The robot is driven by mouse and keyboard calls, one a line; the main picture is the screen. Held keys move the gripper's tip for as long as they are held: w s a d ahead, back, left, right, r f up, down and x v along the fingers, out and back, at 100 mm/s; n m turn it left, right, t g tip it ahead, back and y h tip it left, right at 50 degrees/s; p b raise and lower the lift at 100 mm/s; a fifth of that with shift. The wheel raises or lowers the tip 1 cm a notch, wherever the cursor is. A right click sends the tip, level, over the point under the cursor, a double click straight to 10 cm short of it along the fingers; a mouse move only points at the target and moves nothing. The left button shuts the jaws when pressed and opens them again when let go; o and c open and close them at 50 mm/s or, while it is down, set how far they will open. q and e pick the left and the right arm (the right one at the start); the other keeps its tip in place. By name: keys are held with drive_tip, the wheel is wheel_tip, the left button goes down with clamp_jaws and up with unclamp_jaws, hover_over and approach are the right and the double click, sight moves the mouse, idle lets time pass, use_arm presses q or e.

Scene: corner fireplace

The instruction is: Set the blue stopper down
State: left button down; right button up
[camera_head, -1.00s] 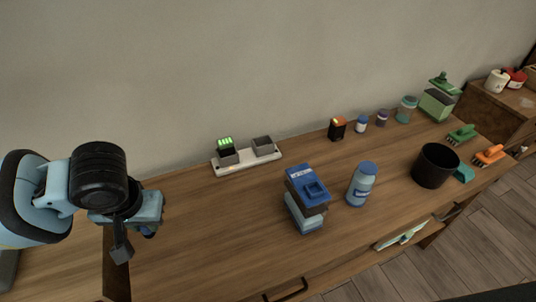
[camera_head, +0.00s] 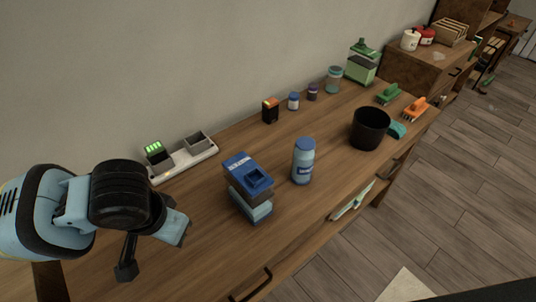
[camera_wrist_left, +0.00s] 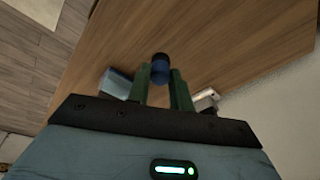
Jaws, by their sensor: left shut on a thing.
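My left gripper (camera_head: 172,232) is over the left part of the wooden desk in the head view. In the left wrist view, the left gripper (camera_wrist_left: 160,80) is shut on the blue stopper (camera_wrist_left: 159,66), a small dark blue round piece between its fingertips. The wooden desktop (camera_wrist_left: 215,40) lies beyond it. I cannot tell the height of the stopper above the desk. The stopper is hidden in the head view. My right gripper is not in view.
A blue-and-grey container (camera_head: 249,187) stands right of the gripper, with a blue bottle (camera_head: 303,162) beyond. A charger tray (camera_head: 185,161) is behind. Several small jars, a black bin (camera_head: 370,128) and brushes stand farther right. Bare desk lies in front of the bottle.

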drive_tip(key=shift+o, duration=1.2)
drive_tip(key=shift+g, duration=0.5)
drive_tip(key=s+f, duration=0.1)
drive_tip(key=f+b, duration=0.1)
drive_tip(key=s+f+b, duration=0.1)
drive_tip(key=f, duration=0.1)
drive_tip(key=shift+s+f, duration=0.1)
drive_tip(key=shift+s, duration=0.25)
use_arm(q)
drive_tip(key=s+d+f+m+g+b, duration=0.1)
drive_tip(key=s+d+f+m+b, duration=0.1)
drive_tip(key=d+m, duration=0.5)
drive_tip(key=s+d+f+m+g+h+b, duration=0.1)
drive_tip(key=s+d+f+m+b, duration=0.1)
drive_tip(key=s+d+f+m, duration=0.2)
drive_tip(key=d+f+m, duration=0.2)
drive_tip(key=d+m, duration=0.2)
drive_tip(key=shift+s+d+g+h, duration=0.2)
drive_tip(key=shift+d+g+h, duration=0.1)
drive_tip(key=shift+d+g, duration=0.1)
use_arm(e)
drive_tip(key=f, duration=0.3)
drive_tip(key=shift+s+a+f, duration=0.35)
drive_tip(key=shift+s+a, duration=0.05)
